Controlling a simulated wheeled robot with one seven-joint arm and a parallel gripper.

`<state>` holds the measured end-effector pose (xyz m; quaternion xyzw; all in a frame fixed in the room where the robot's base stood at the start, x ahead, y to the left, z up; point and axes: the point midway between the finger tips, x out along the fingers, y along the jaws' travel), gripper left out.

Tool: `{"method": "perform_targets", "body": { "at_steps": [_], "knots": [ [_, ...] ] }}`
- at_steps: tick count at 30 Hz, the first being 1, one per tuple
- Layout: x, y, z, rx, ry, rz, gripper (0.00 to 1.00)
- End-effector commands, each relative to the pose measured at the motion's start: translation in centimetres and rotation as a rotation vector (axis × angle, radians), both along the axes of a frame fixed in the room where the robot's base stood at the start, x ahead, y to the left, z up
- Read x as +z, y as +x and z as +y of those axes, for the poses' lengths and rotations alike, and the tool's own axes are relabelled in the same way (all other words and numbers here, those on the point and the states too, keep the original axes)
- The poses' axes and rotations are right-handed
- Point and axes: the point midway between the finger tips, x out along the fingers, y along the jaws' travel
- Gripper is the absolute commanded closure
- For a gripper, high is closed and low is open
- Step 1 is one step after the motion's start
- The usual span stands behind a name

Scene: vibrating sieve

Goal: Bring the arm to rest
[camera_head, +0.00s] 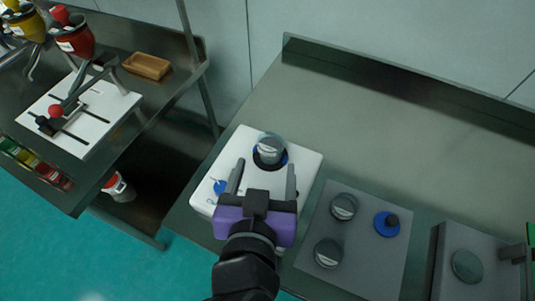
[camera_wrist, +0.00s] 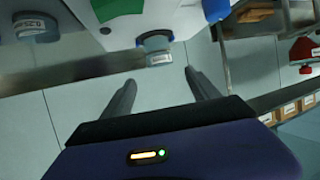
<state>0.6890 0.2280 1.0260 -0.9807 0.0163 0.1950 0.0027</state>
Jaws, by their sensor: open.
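My gripper (camera_head: 263,182) reaches out over the white sieve machine (camera_head: 304,161) on the steel table. Its two fingers are spread apart with nothing between them. A grey-lidded jar (camera_head: 270,149) stands on the machine's dark round seat, just beyond the fingertips and apart from them. In the wrist view, my gripper (camera_wrist: 158,84) is open and empty, and the jar (camera_wrist: 159,50) shows past the fingertips. The arm stretches forward from the bottom of the head view.
A grey mat (camera_head: 372,257) right of the machine bears two lidded jars (camera_head: 343,206) (camera_head: 328,253) and a blue disc with a dark knob (camera_head: 387,224). A grey device (camera_head: 474,262) stands at far right. A left bench holds a white board (camera_head: 95,105) and a wooden tray (camera_head: 147,66). The table's back is clear.

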Motion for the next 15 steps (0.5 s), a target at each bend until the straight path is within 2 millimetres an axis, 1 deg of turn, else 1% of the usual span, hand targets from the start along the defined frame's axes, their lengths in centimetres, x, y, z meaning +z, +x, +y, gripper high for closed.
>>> {"method": "perform_targets", "body": {
  "at_steps": [1, 3, 6, 15],
  "knots": [
    [0.3, -0.6, 0.1, 0.003, 0.001, -0.001, 0.30],
    [0.5, -1.2, 0.1, 0.001, 0.000, 0.000, 0.30],
    [0.7, -1.6, 0.1, 0.001, 0.002, 0.000, 0.30],
    [0.8, -1.8, 0.0, 0.000, 0.001, 0.000, 0.30]
  ]
}}
